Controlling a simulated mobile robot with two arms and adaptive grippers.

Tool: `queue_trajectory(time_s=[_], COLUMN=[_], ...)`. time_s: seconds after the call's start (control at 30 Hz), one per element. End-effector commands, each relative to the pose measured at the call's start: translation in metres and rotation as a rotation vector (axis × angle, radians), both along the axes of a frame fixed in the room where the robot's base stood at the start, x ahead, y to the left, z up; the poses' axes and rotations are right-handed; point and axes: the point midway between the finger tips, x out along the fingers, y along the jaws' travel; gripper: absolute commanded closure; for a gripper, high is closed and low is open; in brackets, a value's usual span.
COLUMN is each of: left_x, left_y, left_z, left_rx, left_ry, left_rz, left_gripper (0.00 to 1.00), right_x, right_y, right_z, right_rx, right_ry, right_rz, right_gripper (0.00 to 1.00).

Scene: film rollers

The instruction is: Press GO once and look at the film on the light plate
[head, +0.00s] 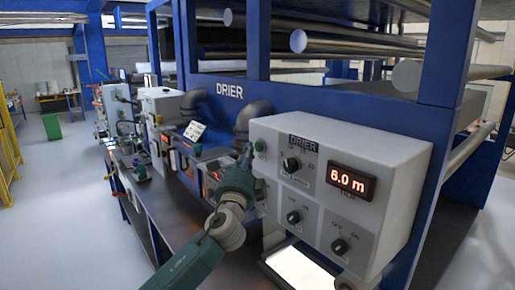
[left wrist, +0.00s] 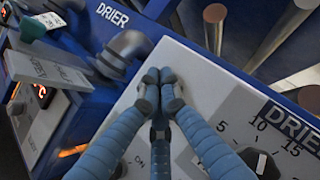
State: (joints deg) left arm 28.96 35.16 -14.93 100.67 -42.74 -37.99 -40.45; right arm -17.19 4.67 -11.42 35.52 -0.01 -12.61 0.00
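The grey DRIER control box (head: 350,145) shows a red display (head: 351,181) reading 6.0 m and several black knobs. A small green round button (head: 260,146) sits at its upper left; I cannot read a GO label on it. My left gripper (head: 247,154) is just left of this button. In the left wrist view its fingers (left wrist: 160,78) are drawn together over the box's pale face, with nothing seen between them. The button does not show there; I cannot tell whether the fingertips touch it. The bright light plate (head: 300,268) lies below the box, with no film clearly visible on it. My right gripper is out of view.
A blue drier frame (head: 290,118) with pale rollers (head: 345,46) rises behind the box. Dark pipes (head: 253,114) stand close beside the gripper. A dark bench (head: 165,215) with other machines runs left, with open floor (head: 75,215) beyond.

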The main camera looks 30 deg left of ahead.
Motion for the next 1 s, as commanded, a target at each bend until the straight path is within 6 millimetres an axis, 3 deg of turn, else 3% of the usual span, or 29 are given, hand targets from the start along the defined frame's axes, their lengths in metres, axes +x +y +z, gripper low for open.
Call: queue_trajectory(time_s=[1.0], left_x=[0.0081], left_y=[-0.0035], left_z=[0.0003], left_rx=[0.0], left_ry=[0.0], left_rz=[0.0], left_gripper=[1.0], right_x=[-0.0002], right_y=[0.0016], right_z=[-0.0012], right_rx=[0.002], right_ry=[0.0], right_rz=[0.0], right_gripper=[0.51])
